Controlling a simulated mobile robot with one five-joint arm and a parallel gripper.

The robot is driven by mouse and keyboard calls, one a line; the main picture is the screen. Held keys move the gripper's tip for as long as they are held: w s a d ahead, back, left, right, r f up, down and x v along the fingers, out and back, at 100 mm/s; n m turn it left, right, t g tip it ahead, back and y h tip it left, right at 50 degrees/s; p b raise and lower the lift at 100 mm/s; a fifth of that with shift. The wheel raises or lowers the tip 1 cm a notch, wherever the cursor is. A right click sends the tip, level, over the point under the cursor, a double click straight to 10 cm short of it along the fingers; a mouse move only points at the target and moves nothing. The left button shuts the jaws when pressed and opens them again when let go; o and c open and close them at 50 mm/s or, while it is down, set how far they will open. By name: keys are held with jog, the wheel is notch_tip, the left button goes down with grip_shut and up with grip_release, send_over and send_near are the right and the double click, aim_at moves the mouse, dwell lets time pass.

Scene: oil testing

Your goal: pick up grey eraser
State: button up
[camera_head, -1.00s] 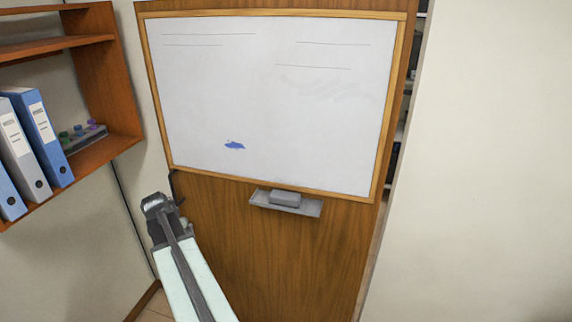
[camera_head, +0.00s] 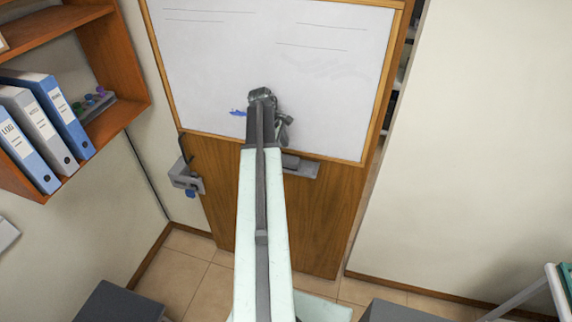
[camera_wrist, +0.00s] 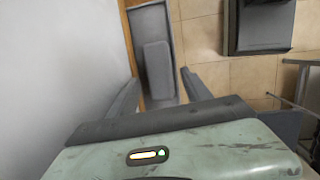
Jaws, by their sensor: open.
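The grey eraser (camera_wrist: 158,70) lies in the grey tray (camera_wrist: 147,19) fixed below the whiteboard. In the wrist view it shows beyond my gripper (camera_wrist: 160,77), in the gap between the two spread fingers. The fingers are open and empty. In the head view my gripper (camera_head: 284,121) is in front of the whiteboard's lower part, above the tray (camera_head: 309,171). My arm hides the left part of the tray there, and only part of the eraser (camera_head: 290,161) shows.
The whiteboard (camera_head: 330,90) with a blue mark (camera_head: 238,113) stands behind the arm. A door handle (camera_head: 186,180) is to the left. Shelves with binders (camera_head: 50,120) are at the far left. A dark grey seat-like object (camera_wrist: 258,25) stands beyond the tray.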

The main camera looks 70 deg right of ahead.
aim_at(290, 162)
jog(key=b+x, duration=0.5)
jog(key=shift+w+d+f, duration=0.2)
jog(key=shift+w+f, duration=0.05)
jog(key=shift+r, duration=0.2)
jog(key=c, duration=1.1)
